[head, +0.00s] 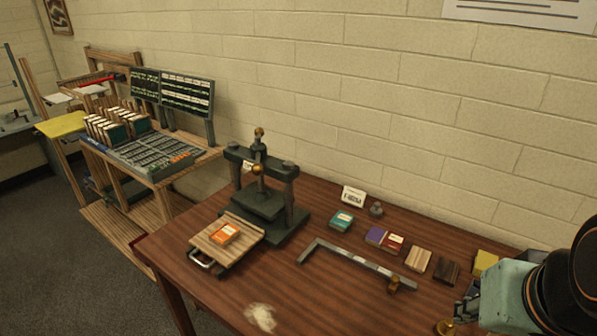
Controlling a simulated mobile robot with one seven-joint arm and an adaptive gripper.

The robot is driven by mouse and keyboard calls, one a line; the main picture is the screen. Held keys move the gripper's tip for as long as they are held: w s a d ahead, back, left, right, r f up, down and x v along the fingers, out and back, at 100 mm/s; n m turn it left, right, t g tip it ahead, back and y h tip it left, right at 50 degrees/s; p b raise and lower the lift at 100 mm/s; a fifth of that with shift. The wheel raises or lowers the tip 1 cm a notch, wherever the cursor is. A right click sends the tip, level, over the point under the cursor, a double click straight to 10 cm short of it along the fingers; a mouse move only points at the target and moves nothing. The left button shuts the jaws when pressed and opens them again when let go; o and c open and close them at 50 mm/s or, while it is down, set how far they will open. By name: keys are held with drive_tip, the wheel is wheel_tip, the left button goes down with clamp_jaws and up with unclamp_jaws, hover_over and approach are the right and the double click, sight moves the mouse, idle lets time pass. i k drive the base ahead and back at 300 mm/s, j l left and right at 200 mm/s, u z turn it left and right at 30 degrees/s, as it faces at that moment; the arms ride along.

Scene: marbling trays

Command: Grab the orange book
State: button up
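The orange book (224,233) is small, with a pale label on its cover. It lies flat on a light wooden board (243,225) with a metal handle at its front end, in front of the dark press on the brown table. Nothing covers the book. My teal and black arm enters at the lower right, far to the right of the book. Dark parts at its left end look like my gripper (466,303), over the table's right side and well apart from the book. Its fingers are too unclear to tell whether they are open.
The dark press (262,203) stands right behind the board. A metal L-shaped bar (350,258) lies right of it. A teal book (342,221), purple and red books and wooden blocks line the back. A pale patch (261,317) marks the front.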

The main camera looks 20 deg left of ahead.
sight(222, 236)
drive_tip(key=u, duration=0.4)
drive_tip(key=j+u, duration=0.1)
drive_tip(key=u, duration=0.65)
drive_tip(key=j+u, duration=0.1)
drive_tip(key=u, duration=0.25)
drive_tip(key=i, duration=0.05)
